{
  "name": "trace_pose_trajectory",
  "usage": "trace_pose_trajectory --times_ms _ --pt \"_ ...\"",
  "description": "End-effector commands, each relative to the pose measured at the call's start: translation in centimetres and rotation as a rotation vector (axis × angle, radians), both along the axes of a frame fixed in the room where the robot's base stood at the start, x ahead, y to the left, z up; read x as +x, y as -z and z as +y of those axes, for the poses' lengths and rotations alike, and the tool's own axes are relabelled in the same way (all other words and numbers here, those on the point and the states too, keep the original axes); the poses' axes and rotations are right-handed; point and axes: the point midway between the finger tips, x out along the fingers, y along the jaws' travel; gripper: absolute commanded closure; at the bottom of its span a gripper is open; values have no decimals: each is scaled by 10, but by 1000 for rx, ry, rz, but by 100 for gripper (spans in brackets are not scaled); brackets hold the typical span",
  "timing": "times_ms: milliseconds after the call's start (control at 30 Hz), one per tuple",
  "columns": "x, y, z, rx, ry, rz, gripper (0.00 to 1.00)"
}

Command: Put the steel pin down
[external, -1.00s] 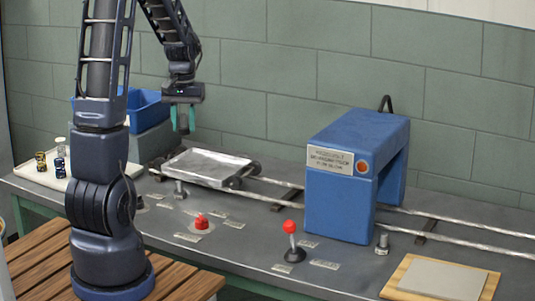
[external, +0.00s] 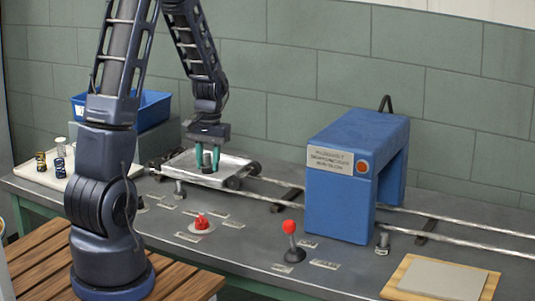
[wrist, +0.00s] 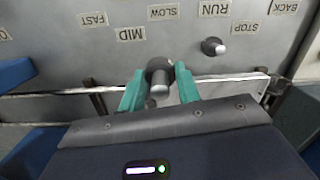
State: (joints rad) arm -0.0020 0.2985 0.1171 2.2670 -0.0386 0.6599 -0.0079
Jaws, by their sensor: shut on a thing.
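My gripper (external: 207,160) has teal fingers and is shut on the steel pin (external: 207,158), a short dark grey cylinder. In the wrist view the pin (wrist: 159,78) stands between the fingertips (wrist: 160,88), its end towards the camera. In the external view the fingers and pin are over the metal tray carriage (external: 178,168) on the rails, low and close to its surface. I cannot tell whether the pin touches the tray.
Rails (external: 285,185) run right to the blue machine (external: 340,190). A red-topped lever (external: 290,240), red button (external: 202,223) and metal knob (wrist: 213,46) are on the bench. A blue bin (external: 150,108) stands behind left, a pale tray (external: 95,172) with small coils at far left.

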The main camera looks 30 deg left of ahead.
Motion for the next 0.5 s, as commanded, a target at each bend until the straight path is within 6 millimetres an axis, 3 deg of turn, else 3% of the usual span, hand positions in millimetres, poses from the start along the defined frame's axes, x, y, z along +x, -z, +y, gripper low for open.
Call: trace_pose_trajectory --times_ms 233,500 --pt "-1 46 0 0 0 3 94" --pt "0 63 0 0 0 0 94"
